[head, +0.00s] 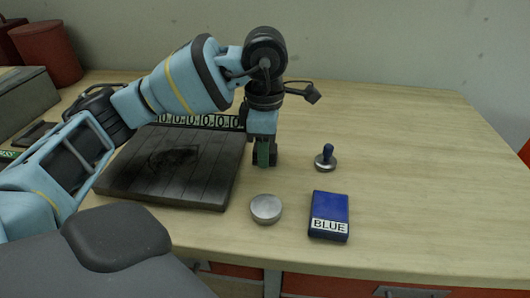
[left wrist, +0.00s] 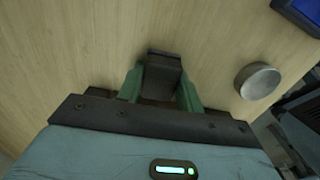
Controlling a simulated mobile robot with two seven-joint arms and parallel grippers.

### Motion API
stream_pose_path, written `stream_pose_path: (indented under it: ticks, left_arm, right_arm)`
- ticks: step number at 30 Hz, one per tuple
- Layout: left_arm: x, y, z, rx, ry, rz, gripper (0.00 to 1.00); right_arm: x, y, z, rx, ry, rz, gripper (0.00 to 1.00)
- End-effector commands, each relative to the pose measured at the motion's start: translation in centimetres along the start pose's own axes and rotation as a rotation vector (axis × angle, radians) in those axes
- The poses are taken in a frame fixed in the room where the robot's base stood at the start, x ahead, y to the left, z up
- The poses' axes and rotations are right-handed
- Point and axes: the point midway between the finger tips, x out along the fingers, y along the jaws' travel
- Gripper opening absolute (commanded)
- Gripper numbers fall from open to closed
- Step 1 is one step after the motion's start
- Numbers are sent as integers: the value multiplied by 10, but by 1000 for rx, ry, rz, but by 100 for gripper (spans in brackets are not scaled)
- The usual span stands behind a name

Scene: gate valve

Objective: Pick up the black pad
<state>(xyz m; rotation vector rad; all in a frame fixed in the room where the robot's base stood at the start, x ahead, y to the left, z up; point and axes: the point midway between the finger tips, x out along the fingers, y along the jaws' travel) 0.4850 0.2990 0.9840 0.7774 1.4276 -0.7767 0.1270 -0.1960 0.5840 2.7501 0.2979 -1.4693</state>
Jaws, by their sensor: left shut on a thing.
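My left gripper (head: 264,155) points down over the table, right of the dark board. In the left wrist view its green fingers (left wrist: 161,88) are closed on the sides of a dark block, which looks like the black pad (left wrist: 163,64). The fingers and arm hide most of the pad in the head view. I cannot tell whether it touches the table. My right gripper is not in view.
A blue pad box (head: 329,212) marked BLUE and a round silver tin (head: 266,208) lie in front. A blue-handled stamp (head: 326,158) stands to the right. A dark slatted board (head: 205,178) lies left. The table's right side (head: 430,150) is clear.

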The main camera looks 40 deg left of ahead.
Motion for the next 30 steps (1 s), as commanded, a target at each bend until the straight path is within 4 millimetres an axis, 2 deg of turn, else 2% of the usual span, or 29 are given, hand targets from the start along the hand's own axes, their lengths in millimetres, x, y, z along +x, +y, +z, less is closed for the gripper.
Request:
stream_pose_path:
  ticks: [11,16,20,23,30]
  left_arm:
    - [-3,0,0,0,-1,1,13]
    - [-16,0,1,1,-3,1,13]
    - [-34,1,1,1,-3,2,13]
    - [-37,-15,8,8,-2,0,13]
    - [-44,-70,35,10,-2,2,13]
  right_arm:
    - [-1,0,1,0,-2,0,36]
    - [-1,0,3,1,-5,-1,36]
    - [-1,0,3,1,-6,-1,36]
    - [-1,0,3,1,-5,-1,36]
    - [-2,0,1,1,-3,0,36]
